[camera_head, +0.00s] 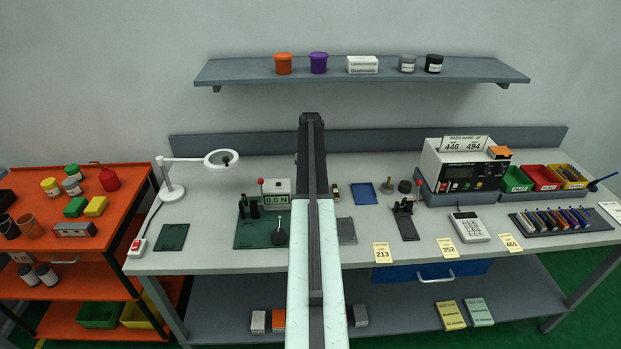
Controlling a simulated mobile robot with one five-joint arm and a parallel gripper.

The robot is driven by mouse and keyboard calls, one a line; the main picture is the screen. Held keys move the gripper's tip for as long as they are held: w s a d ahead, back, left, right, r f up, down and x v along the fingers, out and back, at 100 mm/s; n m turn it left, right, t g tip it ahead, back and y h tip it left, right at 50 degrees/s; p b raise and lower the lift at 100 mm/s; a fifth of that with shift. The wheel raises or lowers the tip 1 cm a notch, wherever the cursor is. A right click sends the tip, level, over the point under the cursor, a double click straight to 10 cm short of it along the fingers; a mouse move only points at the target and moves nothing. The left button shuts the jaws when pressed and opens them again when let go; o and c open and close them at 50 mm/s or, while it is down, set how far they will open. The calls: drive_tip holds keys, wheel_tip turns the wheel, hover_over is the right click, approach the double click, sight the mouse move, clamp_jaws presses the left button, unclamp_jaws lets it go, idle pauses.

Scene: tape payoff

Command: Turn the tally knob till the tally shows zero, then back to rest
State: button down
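No part is plainly a tally knob, and I cannot read a tally count. A small dark and brass-coloured device (336,192) stands just right of my arm, too small to make out. Left of my arm, a green display (277,201) reads 0.0 N, with a grey-white box (276,186) behind it. A red ball (261,181) stands at the box's left. My arm runs up the middle of the view and hides part of the bench. My gripper's fingers cannot be made out.
A green mat (246,238) carries black posts (254,208) and a black cone-shaped piece (279,237). A white lamp (172,190) stands left. Right are a blue tray (366,194), a black stand (405,222), a calculator (470,227) and a tester (463,166). A shelf (300,72) hangs above.

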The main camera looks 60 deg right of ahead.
drive_tip(key=shift+a, duration=0.1)
idle(0.4)
drive_tip(key=c, duration=1.3)
unclamp_jaws()
drive_tip(key=shift+f, duration=0.1)
drive_tip(key=shift+c, duration=0.2)
wheel_tip(320, 180, up, 8)
drive_tip(key=p, duration=0.8)
